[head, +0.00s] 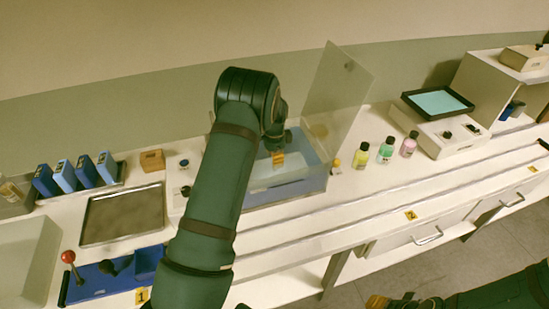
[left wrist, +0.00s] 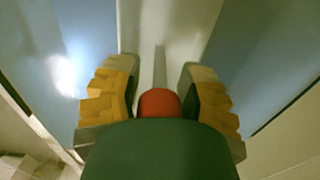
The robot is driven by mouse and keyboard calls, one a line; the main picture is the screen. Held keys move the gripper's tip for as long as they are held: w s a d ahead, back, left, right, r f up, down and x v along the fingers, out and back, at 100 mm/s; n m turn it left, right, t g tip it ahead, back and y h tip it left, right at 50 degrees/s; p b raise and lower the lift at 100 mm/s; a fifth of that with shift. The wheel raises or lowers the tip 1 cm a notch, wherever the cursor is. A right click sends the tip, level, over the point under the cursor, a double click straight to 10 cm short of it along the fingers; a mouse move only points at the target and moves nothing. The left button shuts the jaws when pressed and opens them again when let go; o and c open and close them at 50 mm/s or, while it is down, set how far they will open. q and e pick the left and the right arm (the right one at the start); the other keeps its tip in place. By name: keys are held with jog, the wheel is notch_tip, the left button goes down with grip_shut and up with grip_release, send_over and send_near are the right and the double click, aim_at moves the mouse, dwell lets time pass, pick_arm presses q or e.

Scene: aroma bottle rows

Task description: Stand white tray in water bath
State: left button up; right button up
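The water bath (head: 312,181) stands on the bench with blue water and its clear lid (head: 338,92) raised. The white tray (head: 283,177) shows as a pale block inside the bath, partly behind my arm. In the left wrist view the white tray (left wrist: 205,18) is a pale band between blue areas, with a thin grey strip down its middle. My left gripper (head: 278,159) is over the bath, pointing down at the tray. Its fingers (left wrist: 158,70) are apart on either side of the strip, with a gap visible. My right gripper (head: 390,301) is at the bottom edge, away from the bench; its opening is unclear.
Yellow (head: 361,154), green (head: 385,151) and pink (head: 409,145) bottles stand right of the bath. Left are a dark plate (head: 122,214), several blue boxes (head: 64,176) and a red-knobbed lever (head: 68,257).

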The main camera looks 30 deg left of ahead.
pick_arm(q)
jog(key=shift+r, duration=0.1)
notch_tip(320, 180, up, 12)
jog(key=shift+r+p, duration=0.15)
jog(key=shift+p, duration=0.4)
dwell(0.5)
